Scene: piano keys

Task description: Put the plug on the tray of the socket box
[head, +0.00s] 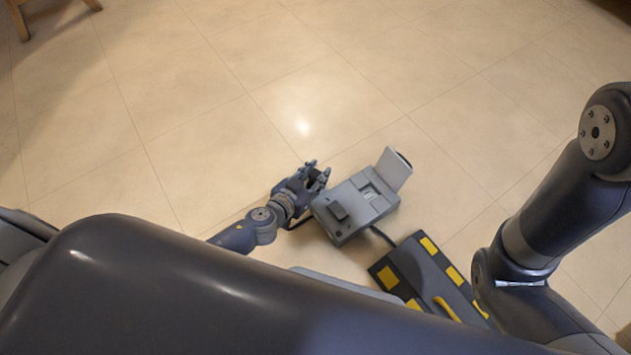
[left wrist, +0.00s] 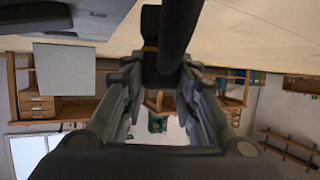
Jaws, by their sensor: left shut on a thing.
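The grey socket box (head: 350,222) stands on the floor in the middle of the head view, with a pale flap (head: 392,170) raised at its far right side. Part of the box (left wrist: 100,8) also shows at the top left of the left wrist view. My left gripper (head: 316,176) is just left of the box, beside it and apart from the flap. It is shut on the dark plug (left wrist: 165,65), whose thick black cable runs toward the top of the left wrist view. In the head view the fingers mostly hide the plug. My right gripper is out of view.
A dark panel with yellow blocks (head: 425,268) lies right of and nearer than the box, joined to it by a black cable (head: 382,237). My right arm fills the right side. The tiled floor (head: 220,110) beyond the box is clear. Wooden furniture legs (head: 18,20) stand far left.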

